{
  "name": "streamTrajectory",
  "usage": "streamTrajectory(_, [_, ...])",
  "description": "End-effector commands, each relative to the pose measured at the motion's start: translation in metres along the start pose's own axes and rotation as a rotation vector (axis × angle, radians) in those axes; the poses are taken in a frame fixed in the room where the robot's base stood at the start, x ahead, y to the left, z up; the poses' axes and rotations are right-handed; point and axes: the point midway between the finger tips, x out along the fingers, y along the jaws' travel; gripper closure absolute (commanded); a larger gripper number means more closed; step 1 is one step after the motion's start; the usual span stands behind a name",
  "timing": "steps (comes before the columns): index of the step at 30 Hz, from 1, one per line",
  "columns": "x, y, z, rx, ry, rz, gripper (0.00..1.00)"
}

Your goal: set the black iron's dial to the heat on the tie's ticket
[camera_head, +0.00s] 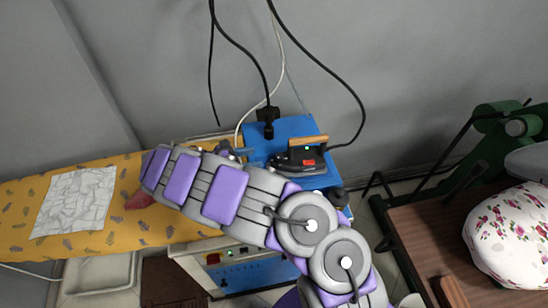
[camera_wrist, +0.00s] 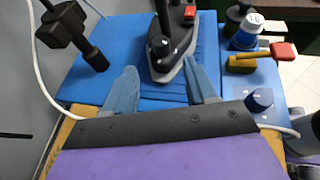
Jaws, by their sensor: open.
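The black iron (camera_head: 300,160) stands on the blue top of a machine, with a wooden handle and a small green light. In the wrist view the iron (camera_wrist: 172,62) lies just beyond my fingertips, with a round black knob marked in white (camera_wrist: 161,45), perhaps its dial; its setting is unreadable. My gripper (camera_wrist: 162,68) is open and empty, its two blue-grey fingers either side of the iron's near end. In the head view my gripper (camera_head: 232,150) is left of the iron. A dark red piece (camera_head: 138,201), perhaps the tie, is partly hidden by my arm. No ticket is readable.
The blue machine top (camera_head: 291,127) holds a black clamp-like fitting (camera_wrist: 75,35), a red-ended lever (camera_wrist: 283,51) and a blue knob (camera_wrist: 259,99). Cables hang above. A white cloth (camera_head: 75,200) lies on the yellow board (camera_head: 20,215). A brown table (camera_head: 425,235) stands right.

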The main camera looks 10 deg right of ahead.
Motion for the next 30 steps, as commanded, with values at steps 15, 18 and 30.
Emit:
streamTrajectory(15, [0.087,0.000,0.000,0.000,-0.001,-0.001,0.44])
streamTrajectory(18, [0.093,0.000,0.000,0.000,-0.001,0.000,0.44])
streamTrajectory(30, [0.096,0.000,0.000,0.000,0.000,0.001,0.49])
